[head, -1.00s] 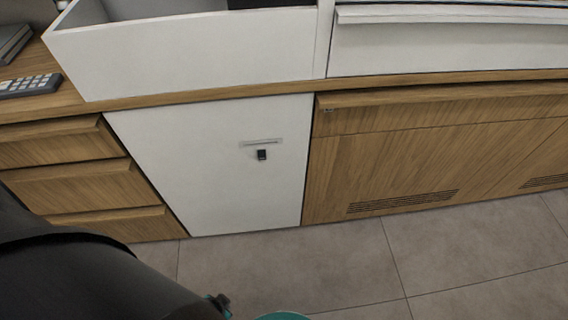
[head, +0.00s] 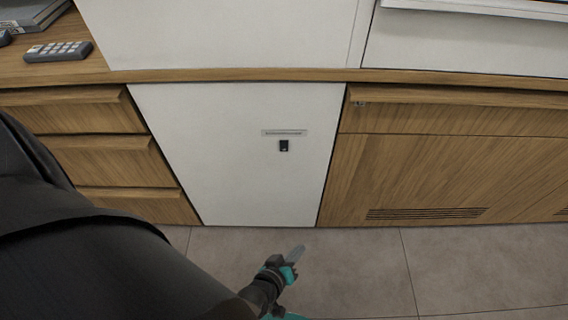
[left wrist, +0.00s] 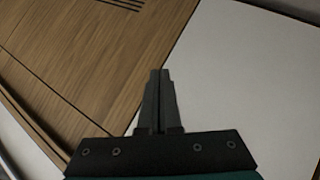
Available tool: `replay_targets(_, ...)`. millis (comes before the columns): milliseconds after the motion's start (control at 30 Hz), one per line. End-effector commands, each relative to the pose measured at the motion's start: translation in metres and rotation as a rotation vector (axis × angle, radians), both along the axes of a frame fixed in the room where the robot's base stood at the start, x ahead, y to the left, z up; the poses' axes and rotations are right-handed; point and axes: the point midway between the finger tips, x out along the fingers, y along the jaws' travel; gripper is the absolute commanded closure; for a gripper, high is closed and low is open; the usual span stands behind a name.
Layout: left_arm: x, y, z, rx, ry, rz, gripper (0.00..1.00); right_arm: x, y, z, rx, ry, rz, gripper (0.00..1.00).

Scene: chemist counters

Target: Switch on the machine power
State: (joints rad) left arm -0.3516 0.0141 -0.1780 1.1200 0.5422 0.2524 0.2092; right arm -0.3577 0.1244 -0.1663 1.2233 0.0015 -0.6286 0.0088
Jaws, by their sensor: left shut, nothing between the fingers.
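A small black switch (head: 284,146) sits on the white front panel (head: 240,190) of the counter, just under a thin grey slot plate (head: 284,132). My left gripper (head: 297,251) is low in front of the panel, below the switch and apart from it, over the floor in the head view. In the left wrist view its fingers (left wrist: 160,75) are together with nothing between them, and the white panel and a wooden front lie beyond. The switch does not show in the left wrist view. My right gripper is not in view.
Wooden drawers (head: 115,160) stand left of the panel, and a wooden cabinet with a vent (head: 426,213) stands to its right. A grey keypad device (head: 58,51) lies on the counter top. The tiled floor (head: 360,270) in front is clear.

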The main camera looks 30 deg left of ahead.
Motion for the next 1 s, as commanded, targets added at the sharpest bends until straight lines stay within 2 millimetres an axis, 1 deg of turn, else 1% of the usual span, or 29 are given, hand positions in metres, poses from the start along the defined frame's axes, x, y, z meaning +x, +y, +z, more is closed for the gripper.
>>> replay_targets(33,0.016,-0.001,0.017,-0.088,-0.091,0.101,1.0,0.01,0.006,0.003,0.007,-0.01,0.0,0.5)
replay_targets(100,0.034,0.004,0.046,-0.207,-0.209,0.243,1.0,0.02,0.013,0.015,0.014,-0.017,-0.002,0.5)
replay_targets(167,0.044,0.013,0.069,-0.306,-0.302,0.361,1.0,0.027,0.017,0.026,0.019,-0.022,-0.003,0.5)
replay_targets(200,0.048,0.02,0.083,-0.367,-0.36,0.435,1.0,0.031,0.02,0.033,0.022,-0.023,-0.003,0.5)
replay_targets(300,0.051,0.038,0.111,-0.504,-0.479,0.603,1.0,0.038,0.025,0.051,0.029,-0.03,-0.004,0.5)
replay_targets(400,0.049,0.053,0.128,-0.606,-0.562,0.73,1.0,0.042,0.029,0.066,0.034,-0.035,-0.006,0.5)
replay_targets(500,0.046,0.063,0.139,-0.668,-0.613,0.811,1.0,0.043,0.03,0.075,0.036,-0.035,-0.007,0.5)
replay_targets(600,0.043,0.069,0.143,-0.7,-0.637,0.85,1.0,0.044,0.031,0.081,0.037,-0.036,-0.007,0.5)
replay_targets(1000,0.045,0.07,0.144,-0.705,-0.641,0.856,1.0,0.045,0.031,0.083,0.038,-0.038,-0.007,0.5)
